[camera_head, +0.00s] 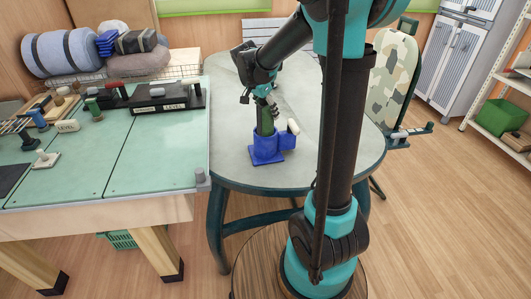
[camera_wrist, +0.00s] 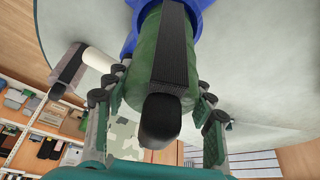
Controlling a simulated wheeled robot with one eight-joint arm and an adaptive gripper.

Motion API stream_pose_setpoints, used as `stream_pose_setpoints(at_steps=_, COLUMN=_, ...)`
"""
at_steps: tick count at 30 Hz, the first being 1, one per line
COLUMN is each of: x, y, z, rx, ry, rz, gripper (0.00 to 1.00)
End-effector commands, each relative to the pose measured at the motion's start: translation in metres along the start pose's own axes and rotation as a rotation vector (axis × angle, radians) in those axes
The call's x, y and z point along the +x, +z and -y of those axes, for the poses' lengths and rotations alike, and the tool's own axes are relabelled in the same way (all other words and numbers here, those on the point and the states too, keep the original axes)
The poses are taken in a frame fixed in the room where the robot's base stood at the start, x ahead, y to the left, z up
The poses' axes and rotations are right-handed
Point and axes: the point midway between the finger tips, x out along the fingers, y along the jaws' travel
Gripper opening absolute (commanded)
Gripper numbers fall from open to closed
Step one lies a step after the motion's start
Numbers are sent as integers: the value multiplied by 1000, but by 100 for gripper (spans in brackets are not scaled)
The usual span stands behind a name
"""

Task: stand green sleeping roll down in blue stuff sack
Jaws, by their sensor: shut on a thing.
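The green sleeping roll (camera_head: 264,121) stands about upright on the round table, its lower part hidden at the blue stuff sack (camera_head: 266,151). In the wrist view the green roll (camera_wrist: 142,60) has a wide black strap, and the blue sack (camera_wrist: 207,14) shows around its far end. I cannot tell how deep the roll reaches. My gripper (camera_head: 264,100) is shut on the roll near its upper end. In the wrist view my gripper's fingers (camera_wrist: 160,88) lie on both sides of it.
A white-ended roll (camera_head: 293,126) stands close to the right of the sack, with blue around its lower part. The round grey table (camera_head: 340,150) is otherwise mostly clear. A camouflage chair (camera_head: 394,72) stands behind at right.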

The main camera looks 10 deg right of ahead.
Motion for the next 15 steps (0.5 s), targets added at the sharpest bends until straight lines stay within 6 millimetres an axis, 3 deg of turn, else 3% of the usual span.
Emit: stream_pose_setpoints(at_steps=15, x=5, y=2, z=0, rx=0, ry=0, rz=0, gripper=14)
